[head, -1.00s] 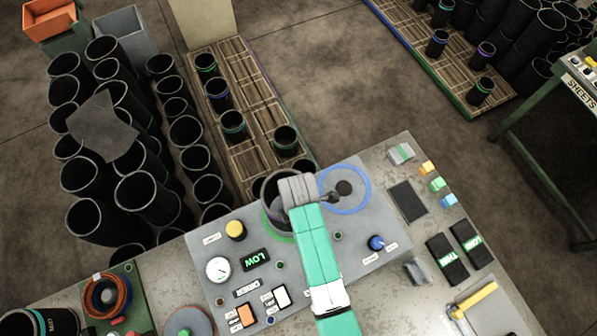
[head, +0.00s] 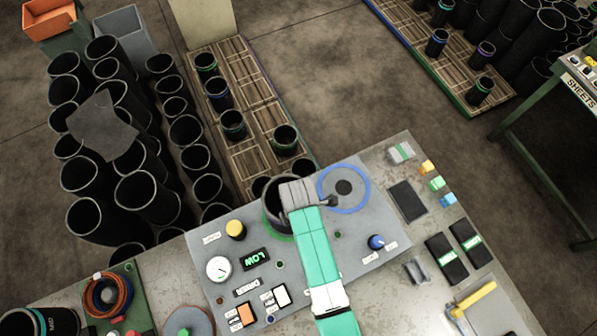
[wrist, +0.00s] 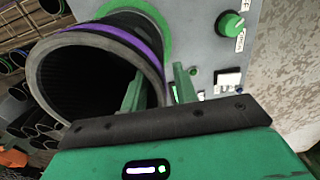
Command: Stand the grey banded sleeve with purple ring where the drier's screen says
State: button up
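The grey sleeve with a purple ring (wrist: 88,68) stands upright on the drier panel, within the green ring marking (wrist: 162,22). In the head view the sleeve (head: 270,212) is partly hidden by my arm. My gripper (wrist: 160,85) has one finger inside the sleeve and one outside, across its wall. The fingers look apart from the wall, with gaps beside it. The drier's screen (head: 255,259) reads LOW in green letters. A blue ring marking (head: 361,204) lies to the right of the sleeve, with a dark disc in its middle.
A yellow button (head: 235,229), a dial (head: 218,269) and a blue knob (head: 376,242) sit on the panel. Other banded sleeves stand in a wooden rack (head: 240,65) behind. Large black sleeves (head: 150,200) crowd the floor at left. The floor right of the rack is clear.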

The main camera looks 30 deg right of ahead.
notch_tip(320, 180, up, 12)
jog(key=shift+f, duration=0.1)
jog(key=w+a+r+m+t+h, duration=0.1)
jog(key=w+a+r+m+t, duration=0.15)
jog(key=w+r+t, duration=0.6)
jog(key=w+a+r+m+t+h, duration=0.15)
jog(key=w+r+m, duration=0.35)
jog(key=r, duration=0.9)
jog(key=a+r+m+t+y, duration=0.1)
jog(key=a+r+m+t, duration=0.15)
jog(key=r, duration=0.65)
jog(key=a+r+m+t, duration=0.15)
jog(key=r+t, duration=0.25)
jog(key=r, duration=0.6)
jog(key=s+a+r+m+t, duration=0.1)
jog(key=s+r+t, duration=0.1)
jog(key=r, duration=0.4)
jog(key=s+a+r+m+t+y, duration=0.1)
jog(key=s+a+r+m+t, duration=0.1)
jog(key=s+r, duration=0.3)
jog(key=s+a+r+m+t, duration=0.2)
jog(key=s+r+t, duration=0.1)
jog(key=r, duration=0.5)
jog(key=shift+s+a+r+t, duration=0.2)
jog(key=shift+s+r+t, duration=0.2)
jog(key=shift+t, duration=0.35)
jog(key=shift+m+y, duration=0.25)
